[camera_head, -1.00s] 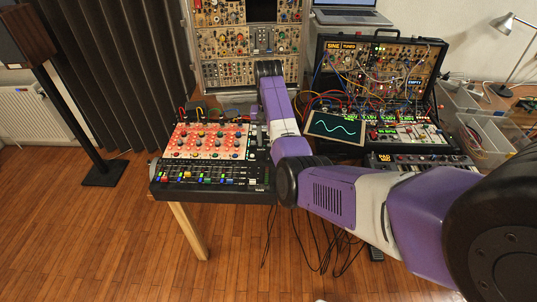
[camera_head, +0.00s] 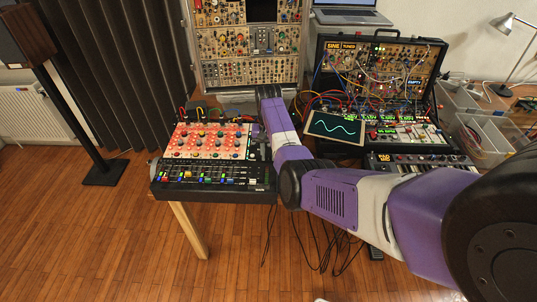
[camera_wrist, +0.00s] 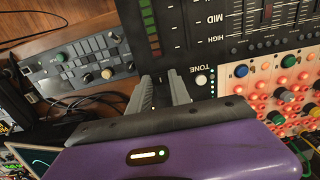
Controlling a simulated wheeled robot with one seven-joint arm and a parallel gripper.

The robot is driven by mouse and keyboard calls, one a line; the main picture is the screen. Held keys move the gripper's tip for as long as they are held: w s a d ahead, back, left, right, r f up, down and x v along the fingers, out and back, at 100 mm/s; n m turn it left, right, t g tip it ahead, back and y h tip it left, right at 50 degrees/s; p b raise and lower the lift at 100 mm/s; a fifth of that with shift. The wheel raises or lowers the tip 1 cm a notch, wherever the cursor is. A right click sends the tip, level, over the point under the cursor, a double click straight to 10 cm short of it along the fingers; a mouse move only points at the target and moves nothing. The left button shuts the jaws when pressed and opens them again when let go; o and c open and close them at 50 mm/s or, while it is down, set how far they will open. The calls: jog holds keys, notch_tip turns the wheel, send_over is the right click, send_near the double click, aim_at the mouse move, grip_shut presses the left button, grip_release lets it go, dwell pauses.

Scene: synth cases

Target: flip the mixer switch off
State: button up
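The mixer (camera_head: 213,186) sits on the table at left, with rows of faders and a red panel of coloured knobs. It fills the upper right of the wrist view (camera_wrist: 225,48), with a green-to-red level meter, MID and HIGH labels and a TONE knob. I cannot make out the switch. In the head view my arm hides the gripper at the mixer's right side.
A grey box with knobs (camera_wrist: 85,62) lies left of the fingers in the wrist view, with dark cables nearby. A scope screen (camera_head: 335,127), a patched synth case (camera_head: 380,75) and a keyboard (camera_head: 415,160) stand to the right. A tall modular rack (camera_head: 250,70) stands behind.

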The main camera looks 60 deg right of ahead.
grip_shut()
jog(key=b, duration=0.1)
jog(key=y+b, duration=0.1)
jog(key=b, duration=0.1)
jog(key=shift+w+d+f+g, duration=0.15)
jog(key=shift+d+f+g, duration=0.1)
jog(key=shift+g, duration=0.05)
jog(key=y+b, duration=0.1)
jog(key=b, duration=0.2)
jog(key=shift+d+b, duration=0.1)
jog(key=shift+b, duration=0.2)
jog(key=shift+r+y+b, duration=0.2)
jog(key=shift+y+b, duration=0.1)
jog(key=shift+b, duration=0.2)
jog(key=shift+r+g, duration=0.15)
jog(key=shift+g, duration=0.15)
